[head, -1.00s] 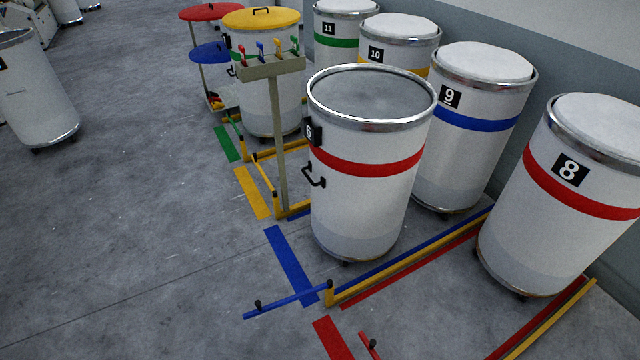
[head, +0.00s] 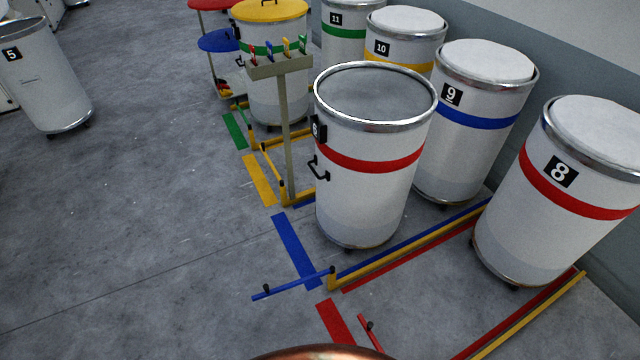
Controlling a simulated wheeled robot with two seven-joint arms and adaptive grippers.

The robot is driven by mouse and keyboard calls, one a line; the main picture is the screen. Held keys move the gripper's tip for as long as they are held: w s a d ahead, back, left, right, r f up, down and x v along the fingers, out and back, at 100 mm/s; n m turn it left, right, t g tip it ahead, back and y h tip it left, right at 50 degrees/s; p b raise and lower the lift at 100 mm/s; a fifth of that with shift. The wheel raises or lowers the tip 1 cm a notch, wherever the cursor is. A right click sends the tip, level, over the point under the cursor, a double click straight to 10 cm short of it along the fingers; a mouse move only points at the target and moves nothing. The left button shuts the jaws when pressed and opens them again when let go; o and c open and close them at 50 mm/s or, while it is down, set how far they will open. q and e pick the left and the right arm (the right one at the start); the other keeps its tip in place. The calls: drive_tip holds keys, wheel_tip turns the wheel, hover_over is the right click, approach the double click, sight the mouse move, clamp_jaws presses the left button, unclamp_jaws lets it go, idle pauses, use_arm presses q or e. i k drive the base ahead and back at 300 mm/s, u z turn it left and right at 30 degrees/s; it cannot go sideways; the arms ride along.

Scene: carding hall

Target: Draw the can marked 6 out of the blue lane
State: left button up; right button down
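The can marked 6 (head: 368,190) stands upright at the front of the blue lane, with a red band, a metal rim and an open, empty-looking grey top. Its number plate (head: 319,129) and black handle (head: 318,169) are on its left side. The blue gate bar (head: 291,284) points left from the post at the lane's front right corner, and a blue floor stripe (head: 295,250) crosses the lane mouth. The can marked 9 (head: 463,155), with a blue band, stands behind can 6. Neither of my grippers is in view.
The can marked 8 (head: 552,222) stands in the red lane at right. A post with coloured levers (head: 285,140) stands close to the left of can 6. The can marked 5 (head: 48,85) is at far left. The floor left of the lanes is clear.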

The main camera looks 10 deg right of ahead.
sight(365, 171)
drive_tip(key=z, duration=0.5)
drive_tip(key=i, duration=1.65)
drive_tip(key=u, duration=0.25)
